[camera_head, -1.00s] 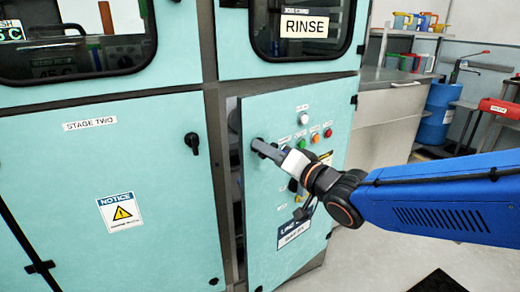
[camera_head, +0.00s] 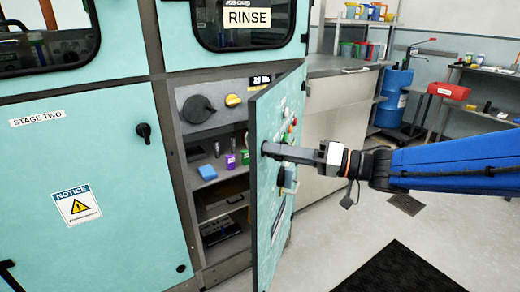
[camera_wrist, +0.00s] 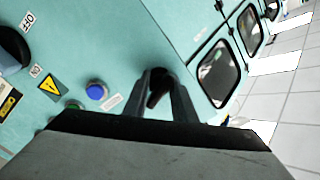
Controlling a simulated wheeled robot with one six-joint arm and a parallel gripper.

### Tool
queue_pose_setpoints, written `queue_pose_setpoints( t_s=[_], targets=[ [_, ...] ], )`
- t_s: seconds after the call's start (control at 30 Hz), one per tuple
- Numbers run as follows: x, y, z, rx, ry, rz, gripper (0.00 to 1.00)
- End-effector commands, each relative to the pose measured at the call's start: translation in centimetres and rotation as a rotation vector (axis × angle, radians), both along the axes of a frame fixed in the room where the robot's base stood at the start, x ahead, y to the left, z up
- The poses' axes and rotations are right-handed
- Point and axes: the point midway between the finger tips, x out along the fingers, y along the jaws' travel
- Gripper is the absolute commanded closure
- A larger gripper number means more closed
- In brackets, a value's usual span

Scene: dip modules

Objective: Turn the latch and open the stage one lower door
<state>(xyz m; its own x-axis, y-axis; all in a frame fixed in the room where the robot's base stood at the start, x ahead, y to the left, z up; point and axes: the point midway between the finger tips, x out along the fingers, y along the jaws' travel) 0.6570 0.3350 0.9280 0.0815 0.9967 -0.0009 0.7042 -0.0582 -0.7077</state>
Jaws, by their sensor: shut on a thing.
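The lower door (camera_head: 284,165) under the RINSE window is teal and stands well open, swung out toward the right. My gripper (camera_head: 272,150) is at the door's left, free edge. In the wrist view my gripper (camera_wrist: 160,92) is shut on the dark latch (camera_wrist: 157,84), with a finger on each side of it. In the head view the latch is mostly hidden by the fingers. The door's panel with buttons faces right, seen at a steep angle; a blue button (camera_wrist: 96,91) shows in the wrist view.
Inside the opened cabinet are a black knob (camera_head: 198,109), a blue block (camera_head: 207,172) and a purple item (camera_head: 231,161) on a shelf. The STAGE TWO door (camera_head: 90,160) at left is shut. A dark mat (camera_head: 400,270) lies on otherwise clear floor in front.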

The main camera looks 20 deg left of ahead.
Motion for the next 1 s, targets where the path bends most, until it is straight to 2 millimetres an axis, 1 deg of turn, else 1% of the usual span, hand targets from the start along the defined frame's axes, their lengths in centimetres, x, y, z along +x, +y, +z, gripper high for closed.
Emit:
queue_pose_setpoints(
  t_s=[0.03, 0.1, 0.33, 0.6, 0.8, 1.0],
  targets=[
    [0.3, -1.1, -0.1, -0.001, 0.0, 0.011, 1.0],
    [0.3, -2.4, -0.1, -0.001, 0.001, 0.039, 1.0],
    [0.6, -6.5, -0.1, 0.0, 0.002, 0.128, 1.0],
    [1.5, -11.3, 0.0, 0.001, 0.0, 0.231, 1.0],
    [2.3, -14.4, 0.0, 0.001, 0.0, 0.301, 1.0],
    [3.0, -16.8, 0.1, 0.002, -0.001, 0.354, 1.0]
  ],
)
